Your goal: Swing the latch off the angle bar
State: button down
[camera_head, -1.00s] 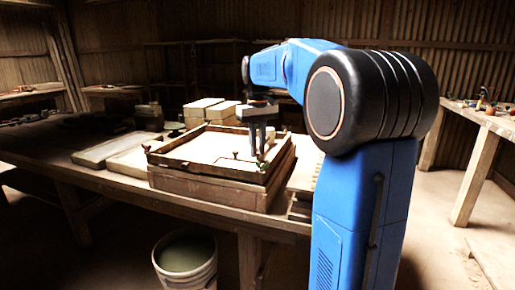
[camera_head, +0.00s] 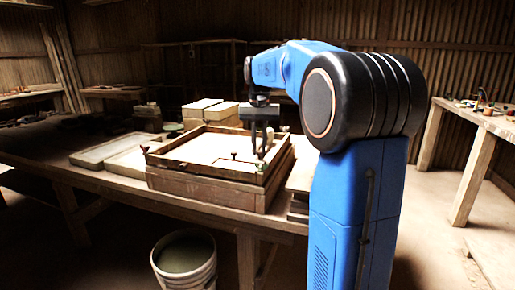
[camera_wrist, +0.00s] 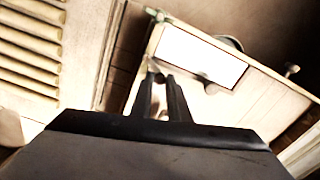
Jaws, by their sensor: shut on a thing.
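The tile press (camera_head: 208,188) is a square wooden box on the table, with a frame around a pale top. My gripper (camera_head: 260,155) points down at the frame's near right corner, its fingers close together on a small part there. This appears to be the latch, mostly hidden between the fingers. In the wrist view my gripper (camera_wrist: 160,78) meets the frame's corner beside a small dark knob. A thin bar, perhaps the angle bar (camera_head: 210,169), runs along the front edge of the frame. I cannot tell whether the latch still lies over it.
Pale blocks (camera_head: 208,108) stand behind the press, and shallow trays (camera_head: 105,150) lie to its left. Slatted boards (camera_wrist: 32,40) lie beside the press in the wrist view. A bucket (camera_head: 184,260) stands on the floor in front of the table. A side bench (camera_head: 480,118) is at right.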

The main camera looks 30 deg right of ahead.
aim_at(269, 160)
jog(key=m, duration=0.2)
jog(key=d+m, duration=0.1)
jog(key=m, duration=0.1)
jog(key=d+m, duration=0.1)
jog(key=m, duration=0.1)
jog(key=shift+s+m, duration=0.15)
jog(key=shift+m, duration=0.15)
jog(key=m, duration=0.1)
jog(key=d+m, duration=0.1)
jog(key=m, duration=0.1)
jog(key=s+m, duration=0.1)
jog(key=m, duration=0.1)
jog(key=shift+d, duration=0.15)
jog(key=shift+m, duration=0.3)
jog(key=c, duration=1.7)
grip_release()
jog(key=shift+r, duration=0.1)
notch_tip(269, 160, up, 17)
jog(key=shift+r, duration=0.1)
jog(key=shift+s, duration=0.1)
